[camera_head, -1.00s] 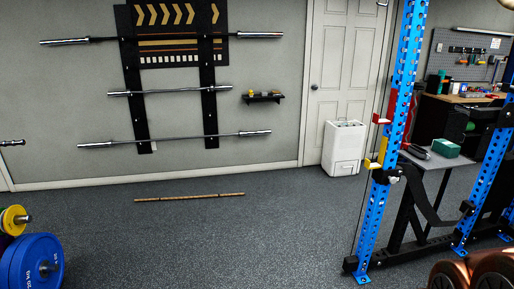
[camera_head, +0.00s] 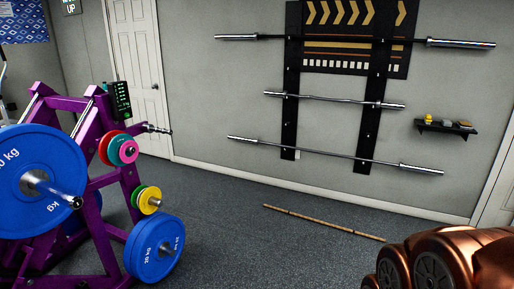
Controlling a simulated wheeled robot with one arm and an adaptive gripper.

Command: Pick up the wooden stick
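The wooden stick (camera_head: 323,223) is long, thin and light brown with darker bands. It lies flat on the dark floor, right of the picture's middle, below the wall-mounted bars. Its right end comes close in the picture to the copper-coloured part of my arm (camera_head: 440,262) at the bottom right. My gripper's fingers do not show, so its state is hidden. Nothing is seen touching the stick.
A purple rack (camera_head: 92,205) with blue weight plates (camera_head: 155,248) stands at the left. Barbells (camera_head: 335,101) hang on the back wall, with a small black shelf (camera_head: 446,128) to their right. A white door (camera_head: 138,75) is at the back left. The floor (camera_head: 235,240) between rack and stick is clear.

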